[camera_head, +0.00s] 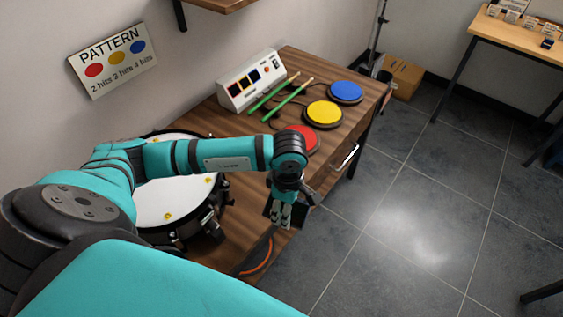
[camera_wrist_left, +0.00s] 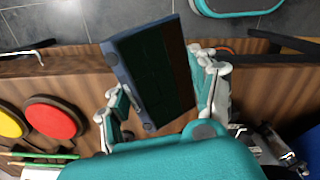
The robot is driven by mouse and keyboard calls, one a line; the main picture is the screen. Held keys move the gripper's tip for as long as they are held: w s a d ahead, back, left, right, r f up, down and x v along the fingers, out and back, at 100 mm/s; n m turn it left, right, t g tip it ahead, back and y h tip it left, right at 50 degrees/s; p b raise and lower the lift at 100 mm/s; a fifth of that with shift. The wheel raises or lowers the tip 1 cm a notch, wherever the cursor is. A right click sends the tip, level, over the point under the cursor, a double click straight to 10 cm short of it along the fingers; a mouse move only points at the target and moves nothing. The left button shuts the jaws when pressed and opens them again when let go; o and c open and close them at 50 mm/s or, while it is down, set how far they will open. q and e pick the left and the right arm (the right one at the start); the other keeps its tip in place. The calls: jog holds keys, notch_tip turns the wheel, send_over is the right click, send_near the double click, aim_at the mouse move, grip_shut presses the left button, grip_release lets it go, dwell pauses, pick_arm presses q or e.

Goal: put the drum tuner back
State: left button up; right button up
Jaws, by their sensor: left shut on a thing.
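My left gripper (camera_head: 281,212) hangs over the front edge of the wooden table and is shut on a dark boxy thing (camera_head: 269,209), which looks like the drum tuner. In the left wrist view the dark thing (camera_wrist_left: 152,75) has a blue-grey rim and a dark green face, and sits tilted between the fingers of the left gripper (camera_wrist_left: 163,92). It is clear of the tabletop as far as I can tell. My right gripper is not in view.
The wooden table (camera_head: 228,132) bears a snare drum (camera_head: 172,203), red (camera_head: 301,138), yellow (camera_head: 323,113) and blue (camera_head: 345,91) pads, green sticks (camera_head: 268,98) and a white console (camera_head: 249,79). An orange-ringed dark round thing (camera_head: 256,259) lies near the front edge.

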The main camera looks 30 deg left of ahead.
pick_arm(q)
notch_tip(320, 180, down, 5)
jog(key=a+n, duration=0.3)
jog(key=n, duration=0.3)
jog(key=w+a+b, duration=0.2)
jog(key=w, duration=0.2)
jog(key=w+a+b, duration=0.2)
jog(key=w+a, duration=0.1)
jog(key=w, duration=0.1)
jog(key=w+a+f+b, duration=0.1)
jog(key=w+a+b, duration=0.2)
jog(key=w, duration=0.1)
jog(key=shift+w+f, duration=0.1)
jog(key=shift+w, duration=0.05)
jog(key=shift+f+b, duration=1.05)
jog(key=shift+f, duration=0.6)
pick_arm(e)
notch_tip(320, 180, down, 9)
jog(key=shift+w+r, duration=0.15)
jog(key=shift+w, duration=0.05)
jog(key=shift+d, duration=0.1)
pick_arm(q)
jog(key=shift+f, duration=0.15)
jog(key=o, duration=1.4)
jog(key=shift+c, duration=0.2)
